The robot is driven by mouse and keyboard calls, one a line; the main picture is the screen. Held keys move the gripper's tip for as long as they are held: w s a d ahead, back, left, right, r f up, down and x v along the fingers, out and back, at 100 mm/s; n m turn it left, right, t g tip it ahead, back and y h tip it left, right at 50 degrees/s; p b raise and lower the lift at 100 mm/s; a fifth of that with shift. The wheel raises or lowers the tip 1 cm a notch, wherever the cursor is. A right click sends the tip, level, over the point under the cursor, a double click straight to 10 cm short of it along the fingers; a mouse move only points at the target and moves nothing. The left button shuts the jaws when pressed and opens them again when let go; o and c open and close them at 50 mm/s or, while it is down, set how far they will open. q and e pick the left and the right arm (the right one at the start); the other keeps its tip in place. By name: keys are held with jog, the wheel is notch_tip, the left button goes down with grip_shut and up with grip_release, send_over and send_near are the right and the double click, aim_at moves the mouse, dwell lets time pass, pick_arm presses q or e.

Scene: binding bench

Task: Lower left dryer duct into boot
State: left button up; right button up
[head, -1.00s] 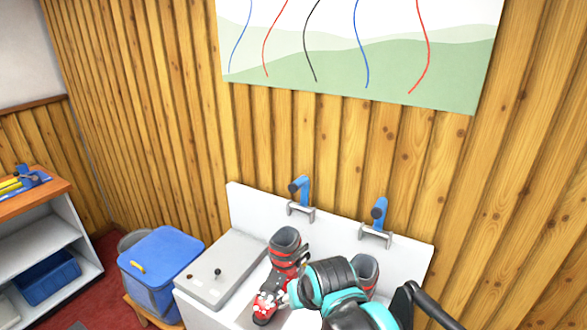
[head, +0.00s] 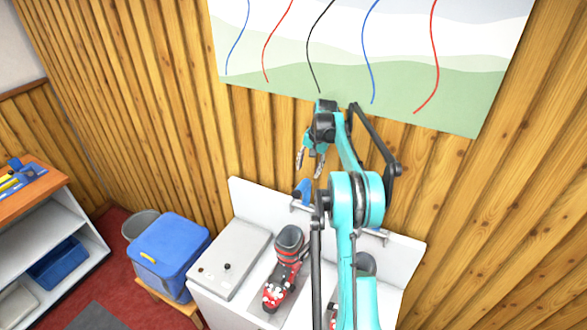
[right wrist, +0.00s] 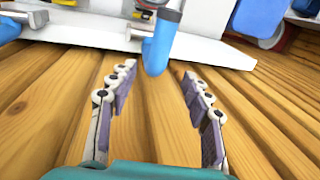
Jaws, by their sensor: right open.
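The left dryer duct (head: 303,188) is blue and stands up at the top of the white back panel, behind the left boot. My right arm partly hides it. The left boot (head: 290,244), dark grey and red, stands upright below and in front of it. My right gripper (head: 309,167) is open and empty, pointing down just above the duct. In the right wrist view the blue duct (right wrist: 160,45) shows between and just beyond the fingertips; I cannot tell whether they touch it. My left gripper is out of view.
The right boot (head: 366,263) and the right duct are mostly hidden behind my right arm. A grey panel (head: 232,258) with small knobs lies left of the boots. A blue-lidded bin (head: 170,245) stands further left. The wooden wall (head: 180,130) rises close behind.

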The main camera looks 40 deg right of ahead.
aim_at(306, 181)
jog(key=f, duration=0.2)
jog(key=w+f, duration=0.1)
jog(key=f, duration=0.5)
jog(key=shift+w+p, duration=0.25)
jog(key=shift+p, duration=0.05)
jog(key=shift+c, duration=0.2)
grip_shut()
